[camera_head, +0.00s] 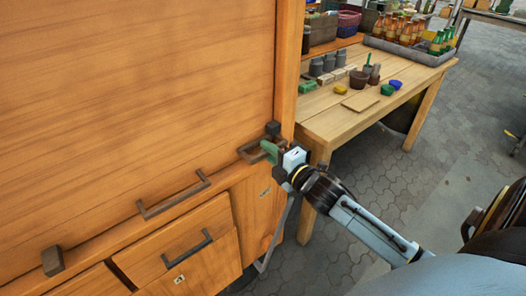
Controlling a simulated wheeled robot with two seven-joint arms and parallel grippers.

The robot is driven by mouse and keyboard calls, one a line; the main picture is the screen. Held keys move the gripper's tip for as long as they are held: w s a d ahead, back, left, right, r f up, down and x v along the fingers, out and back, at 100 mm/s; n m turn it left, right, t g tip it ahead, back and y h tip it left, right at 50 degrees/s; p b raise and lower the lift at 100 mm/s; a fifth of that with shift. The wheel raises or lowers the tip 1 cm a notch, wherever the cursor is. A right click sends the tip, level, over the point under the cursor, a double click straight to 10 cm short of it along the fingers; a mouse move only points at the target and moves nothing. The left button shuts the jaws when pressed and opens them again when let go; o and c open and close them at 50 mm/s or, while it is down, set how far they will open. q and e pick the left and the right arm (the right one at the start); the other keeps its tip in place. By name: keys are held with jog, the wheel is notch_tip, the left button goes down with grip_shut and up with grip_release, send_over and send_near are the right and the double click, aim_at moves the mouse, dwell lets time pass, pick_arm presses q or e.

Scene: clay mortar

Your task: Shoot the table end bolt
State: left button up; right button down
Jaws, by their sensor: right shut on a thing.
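A wooden cabinet (130,110) with a large upright panel fills the left of the head view. A dark metal bolt (250,150) sits at the panel's lower right corner, beside the upright post. My right gripper (268,151) is at this bolt, shut on it. The gripper and its green finger hide part of the bolt, so I cannot tell how far it is slid. A dark block (53,261) is fixed at the panel's lower left. My left gripper is not in view.
A wooden table (335,119) behind carries pots, blocks and a bottle tray (408,52). Paved floor (370,180) lies open to the right.

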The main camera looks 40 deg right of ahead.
jog(key=shift+d, duration=0.2)
jog(key=c, duration=1.4)
grip_release()
jog(key=shift+d, duration=0.1)
jog(key=shift+o, duration=0.2)
